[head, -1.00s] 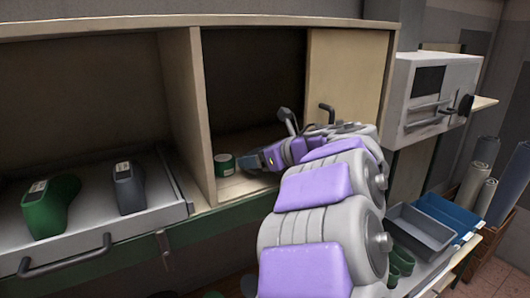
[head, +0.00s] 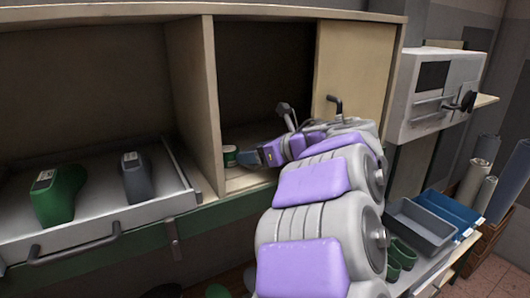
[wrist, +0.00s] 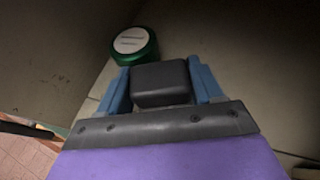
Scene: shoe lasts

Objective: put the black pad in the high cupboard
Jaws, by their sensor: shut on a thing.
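In the wrist view, the black pad (wrist: 161,84) is a dark block with rounded edges. My gripper (wrist: 161,82) is shut on it, one blue finger on each side. In the head view my gripper (head: 250,158) reaches into the open right compartment of the cupboard (head: 262,80), just above its floor. The pad cannot be made out in the head view. I cannot tell whether the pad touches the compartment floor.
A green tin with a white label (head: 230,155) stands in the compartment close to my gripper; it also shows in the wrist view (wrist: 135,46). A divider (head: 195,100) is on the left. A sliding panel (head: 352,70) covers the right end. A green shoe last (head: 60,196) and a grey one (head: 137,178) lie on a drawer.

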